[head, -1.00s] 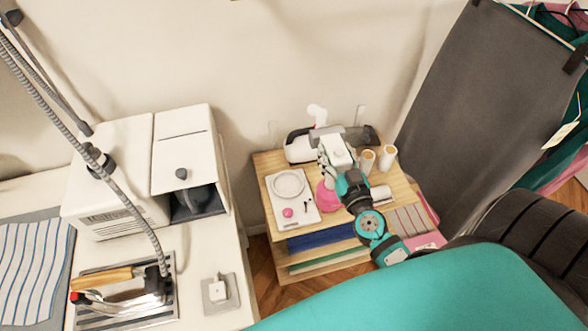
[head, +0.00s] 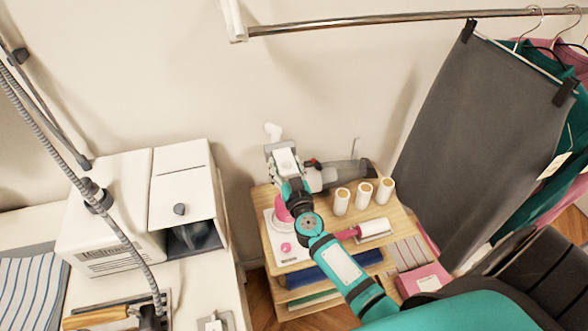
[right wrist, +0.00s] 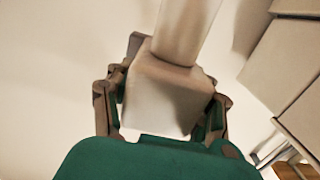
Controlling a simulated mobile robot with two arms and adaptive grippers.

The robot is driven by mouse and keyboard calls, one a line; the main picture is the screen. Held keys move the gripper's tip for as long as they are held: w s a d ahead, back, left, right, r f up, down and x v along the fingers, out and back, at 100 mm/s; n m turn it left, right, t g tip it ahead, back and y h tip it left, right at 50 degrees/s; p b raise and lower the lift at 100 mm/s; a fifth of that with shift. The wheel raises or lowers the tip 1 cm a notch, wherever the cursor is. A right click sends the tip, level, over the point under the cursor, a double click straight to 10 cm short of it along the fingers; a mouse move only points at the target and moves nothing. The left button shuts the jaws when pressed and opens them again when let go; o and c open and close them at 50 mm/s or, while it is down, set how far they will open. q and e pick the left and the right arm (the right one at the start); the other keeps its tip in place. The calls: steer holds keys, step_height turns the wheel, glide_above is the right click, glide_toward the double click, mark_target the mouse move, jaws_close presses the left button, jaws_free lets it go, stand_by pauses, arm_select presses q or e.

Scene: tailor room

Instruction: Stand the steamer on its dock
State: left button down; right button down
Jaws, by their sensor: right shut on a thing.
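In the right wrist view, the gripper's fingers (right wrist: 160,105) are on both sides of a pale block of the steamer (right wrist: 168,88). The dock (head: 298,257) is a white plate at the trolley top's left; a small pink item (head: 286,247) lies on it. The pink part appears above the dock's ring area, which my arm partly hides. I cannot tell whether they touch. My left gripper is out of view.
On the trolley (head: 403,222), a white-and-grey hand vacuum (head: 345,173) lies behind, three cones (head: 363,195) stand at right, and a pink-handled roller (head: 374,230) lies in front. A white cabinet (head: 183,185) is at left; hanging garments (head: 465,110) are at right.

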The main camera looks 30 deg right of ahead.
steer(key=shift+w+a+r, duration=0.15)
steer(key=shift+w+r, duration=0.05)
steer(key=shift+w, duration=0.2)
steer(key=shift+f+b, duration=1.35)
steer(key=shift+f, duration=0.55)
steer(key=shift+c, duration=2.4)
jaws_free()
steer(key=shift+s+f, duration=0.15)
steer(key=v, duration=1.2)
steer(key=shift+a, duration=0.1)
